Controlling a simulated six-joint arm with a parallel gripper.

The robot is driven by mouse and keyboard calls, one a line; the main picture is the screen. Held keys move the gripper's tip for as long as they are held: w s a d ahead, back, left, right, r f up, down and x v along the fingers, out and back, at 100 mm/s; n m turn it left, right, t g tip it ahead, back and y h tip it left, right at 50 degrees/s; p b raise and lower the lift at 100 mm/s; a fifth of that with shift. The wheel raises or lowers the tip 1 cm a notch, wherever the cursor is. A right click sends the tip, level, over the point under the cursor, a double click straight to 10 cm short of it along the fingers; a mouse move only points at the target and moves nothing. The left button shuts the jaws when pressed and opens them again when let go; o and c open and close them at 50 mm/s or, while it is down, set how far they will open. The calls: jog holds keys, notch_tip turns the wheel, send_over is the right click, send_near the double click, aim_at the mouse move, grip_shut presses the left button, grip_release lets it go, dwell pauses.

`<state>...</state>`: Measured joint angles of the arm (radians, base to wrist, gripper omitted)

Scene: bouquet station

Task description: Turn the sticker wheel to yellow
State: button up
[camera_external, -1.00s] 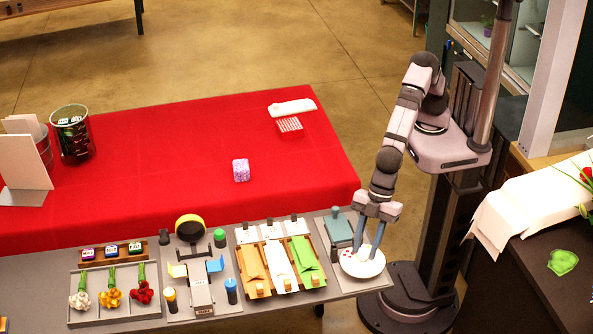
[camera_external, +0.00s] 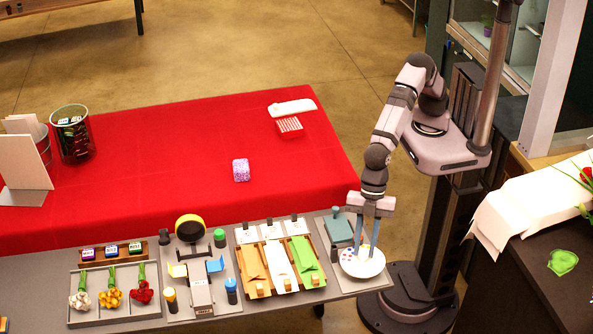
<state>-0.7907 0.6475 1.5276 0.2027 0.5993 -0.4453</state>
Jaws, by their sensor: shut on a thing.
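The sticker wheel (camera_external: 362,268) is a white disc at the right end of the grey bench, with small coloured dots showing near its left side. The dots are too small to tell which colour is selected. My gripper (camera_external: 365,252) points down over the wheel, its two blue-grey fingers reaching its upper face. The fingers are shut on the middle part of the wheel, which is mostly hidden between and behind the fingertips.
A teal block (camera_external: 339,229) stands just behind the wheel. Left of it is a rack with orange, white and green wraps (camera_external: 281,267). Farther left are a tape stand (camera_external: 189,228) and a flower tray (camera_external: 113,313).

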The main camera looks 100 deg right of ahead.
jog(key=n+b, duration=0.1)
jog(key=n+g, duration=0.1)
jog(key=shift+w+f+n+b, duration=0.2)
jog(key=shift+n+b, duration=0.1)
jog(key=shift+b, duration=0.1)
jog(key=shift+r+n+g+b, duration=0.15)
jog(key=shift+n+g+b, duration=0.45)
jog(key=shift+n, duration=0.8)
jog(key=o, duration=0.8)
jog(key=shift+y, duration=0.3)
jog(key=shift+w+d+r, duration=0.1)
jog(key=shift+r, duration=0.1)
jog(key=shift+b+v, duration=0.75)
jog(key=shift+v, duration=2.8)
